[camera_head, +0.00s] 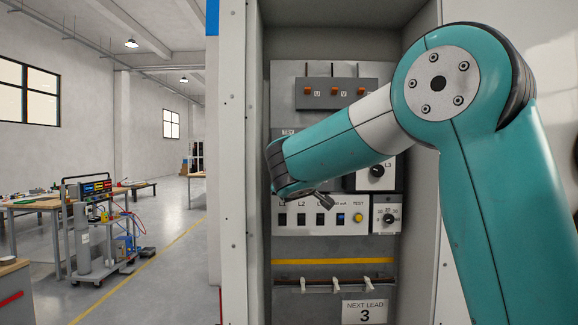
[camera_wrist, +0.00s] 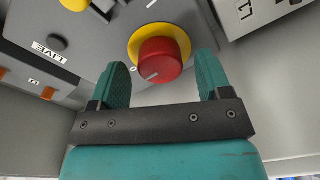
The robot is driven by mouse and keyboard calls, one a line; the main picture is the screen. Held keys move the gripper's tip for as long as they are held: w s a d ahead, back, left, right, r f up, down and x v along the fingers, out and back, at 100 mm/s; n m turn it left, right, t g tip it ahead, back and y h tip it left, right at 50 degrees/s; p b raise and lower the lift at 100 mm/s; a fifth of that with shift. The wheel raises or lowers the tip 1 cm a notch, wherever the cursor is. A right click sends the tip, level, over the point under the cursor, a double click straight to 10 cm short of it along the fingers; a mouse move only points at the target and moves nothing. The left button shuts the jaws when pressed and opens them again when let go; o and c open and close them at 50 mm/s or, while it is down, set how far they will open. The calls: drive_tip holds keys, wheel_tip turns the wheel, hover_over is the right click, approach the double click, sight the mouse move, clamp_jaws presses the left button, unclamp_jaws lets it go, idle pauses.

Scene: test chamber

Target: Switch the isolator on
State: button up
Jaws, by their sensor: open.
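The isolator is a red rotary knob (camera_wrist: 160,60) on a yellow round plate (camera_wrist: 184,36) in the wrist view. A white line on the knob points toward the "0" mark, and another white mark shows above the plate. My gripper (camera_wrist: 163,64) is open, with one teal finger on each side of the knob. I cannot tell whether either finger touches it. In the head view my arm hides the isolator and most of the gripper.
An open cabinet (camera_head: 231,160) surrounds the panel. Below my arm are black switches (camera_head: 301,219), a yellow TEST button (camera_head: 358,217) and a dial (camera_head: 388,217). Orange terminals (camera_head: 335,91) sit above. A "NEXT LEAD 3" sign (camera_head: 365,312) is lowest.

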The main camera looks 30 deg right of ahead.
drive_tip(key=shift+w+d, duration=0.1)
drive_tip(key=shift+w, duration=0.05)
drive_tip(key=shift+c, duration=0.2)
drive_tip(key=c, duration=0.9)
